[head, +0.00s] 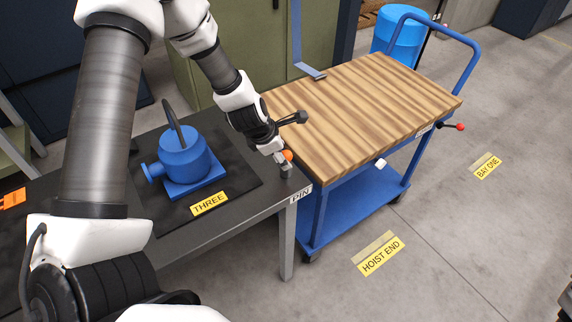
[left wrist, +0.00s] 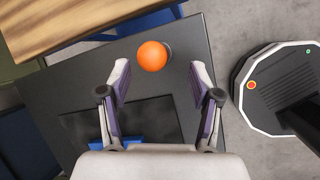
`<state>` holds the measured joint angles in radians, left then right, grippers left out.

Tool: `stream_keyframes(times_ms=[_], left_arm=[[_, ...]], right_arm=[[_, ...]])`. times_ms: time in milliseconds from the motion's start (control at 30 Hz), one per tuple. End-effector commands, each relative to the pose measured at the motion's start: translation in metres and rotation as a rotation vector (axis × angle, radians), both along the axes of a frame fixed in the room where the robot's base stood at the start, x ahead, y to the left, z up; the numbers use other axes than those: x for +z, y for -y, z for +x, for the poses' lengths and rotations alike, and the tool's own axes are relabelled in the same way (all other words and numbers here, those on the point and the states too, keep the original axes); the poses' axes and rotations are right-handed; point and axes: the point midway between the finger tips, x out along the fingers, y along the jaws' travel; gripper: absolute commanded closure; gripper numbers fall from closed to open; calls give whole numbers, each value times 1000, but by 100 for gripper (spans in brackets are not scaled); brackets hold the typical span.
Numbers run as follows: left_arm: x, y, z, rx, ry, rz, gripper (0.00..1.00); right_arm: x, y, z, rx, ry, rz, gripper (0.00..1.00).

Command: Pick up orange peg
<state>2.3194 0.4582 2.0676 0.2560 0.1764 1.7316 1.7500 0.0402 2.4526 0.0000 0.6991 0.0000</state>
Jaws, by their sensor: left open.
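The orange peg (head: 288,155) shows a round orange top at the right corner of the dark table, beside the "PIN" label. In the left wrist view its orange ball top (left wrist: 152,56) lies ahead of and between my open fingers, near the table's edge. My left gripper (head: 278,158) is right at the peg in the head view and partly hides it. The left wrist view shows its two fingers (left wrist: 160,75) spread apart with nothing between the pads. The peg's lower part is mostly hidden. My right gripper is not in view.
A blue pump-like unit (head: 184,158) stands on a dark mat labelled "THREE". A blue cart with a wooden top (head: 365,100) stands close to the table's right side. A blue drum (head: 398,40) is behind the cart.

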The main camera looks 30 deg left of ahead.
Motion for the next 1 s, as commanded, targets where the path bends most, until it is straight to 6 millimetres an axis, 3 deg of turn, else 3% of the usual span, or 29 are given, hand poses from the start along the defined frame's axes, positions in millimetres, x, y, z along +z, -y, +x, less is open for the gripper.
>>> stream_keyframes(times_ms=[33,100,333,367,533,1000], left_arm=[[-18,1,4,-4,-2,4,36],[-24,2,9,-3,-2,4,36],[-23,2,11,-2,-3,2,36],[-23,2,11,-2,-3,2,40],[-24,2,10,-2,-3,3,100],[-25,3,9,-3,-6,2,100]], right_arm=[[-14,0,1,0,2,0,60],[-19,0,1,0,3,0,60],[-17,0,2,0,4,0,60],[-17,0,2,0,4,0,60],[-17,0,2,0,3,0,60],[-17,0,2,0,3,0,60]])
